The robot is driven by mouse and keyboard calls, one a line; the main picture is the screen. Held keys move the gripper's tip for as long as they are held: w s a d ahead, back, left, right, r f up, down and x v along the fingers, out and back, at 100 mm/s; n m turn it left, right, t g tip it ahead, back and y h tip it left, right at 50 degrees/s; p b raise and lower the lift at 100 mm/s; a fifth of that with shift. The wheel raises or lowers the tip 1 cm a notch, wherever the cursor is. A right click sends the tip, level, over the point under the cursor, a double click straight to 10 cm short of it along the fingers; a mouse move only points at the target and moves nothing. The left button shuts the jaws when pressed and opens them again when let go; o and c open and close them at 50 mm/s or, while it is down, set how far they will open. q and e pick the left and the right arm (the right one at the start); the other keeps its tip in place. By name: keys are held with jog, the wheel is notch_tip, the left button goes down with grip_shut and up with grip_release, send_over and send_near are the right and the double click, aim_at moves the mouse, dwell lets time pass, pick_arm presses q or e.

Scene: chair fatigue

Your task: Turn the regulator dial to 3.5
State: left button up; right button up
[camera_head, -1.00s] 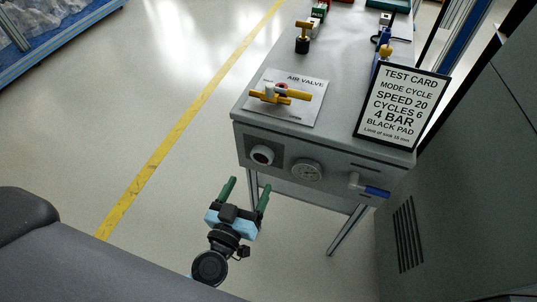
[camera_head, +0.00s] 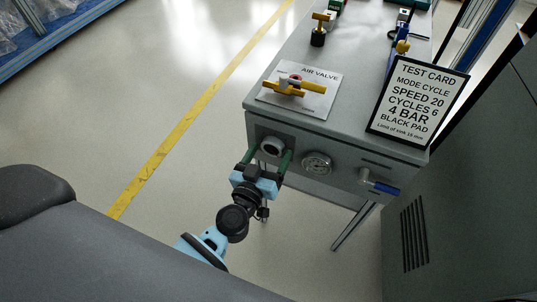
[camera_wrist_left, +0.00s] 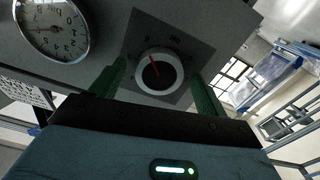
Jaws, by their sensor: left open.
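The regulator dial (camera_head: 272,146) is a round white-rimmed knob with a dark centre on the front panel of the grey bench (camera_head: 340,140). In the left wrist view the dial (camera_wrist_left: 159,72) shows a red pointer mark, and the numbers around it are too faint to read. My left gripper (camera_head: 269,158) is open, its two green fingers pointing at the panel on either side of the dial. In the left wrist view the fingers (camera_wrist_left: 157,85) flank the dial with gaps; I cannot tell how far they reach along it. My right gripper is not in view.
A pressure gauge (camera_head: 317,163) sits right of the dial, and it also shows in the left wrist view (camera_wrist_left: 52,29). A blue-handled valve (camera_head: 379,184) is further right. A yellow air valve (camera_head: 295,86) and a test card (camera_head: 417,103) are on top. A grey cabinet (camera_head: 470,190) stands right.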

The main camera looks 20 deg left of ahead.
pick_arm(q)
jog(key=c, duration=1)
jog(key=shift+o, duration=0.2)
